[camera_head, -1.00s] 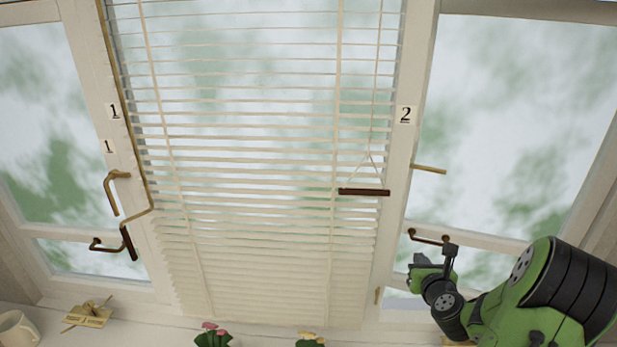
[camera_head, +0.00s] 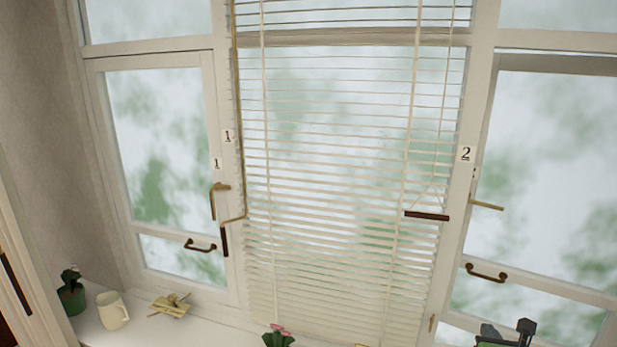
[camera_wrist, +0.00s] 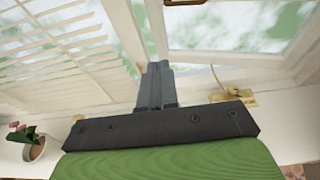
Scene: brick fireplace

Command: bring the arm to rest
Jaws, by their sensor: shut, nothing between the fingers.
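My gripper (camera_wrist: 156,70) shows in the wrist view with its dark fingers together and nothing between them. It points toward the window frame above the sill. In the head view only the top of my green and dark arm end (camera_head: 507,336) shows, cut off by the bottom edge at the right. It is below the right window's brown handle (camera_head: 486,273). The rest of my arm is hidden below that view. I cannot tell from these views whether the fingers touch the frame.
A white blind (camera_head: 340,190) hangs in the middle, with a brown pull bar (camera_head: 427,216). On the sill (camera_head: 215,325) stand a cream mug (camera_head: 112,310), a brass piece (camera_head: 170,306) and potted plants. A pink-flowered plant (camera_wrist: 25,133) and another brass piece (camera_wrist: 233,98) flank my gripper.

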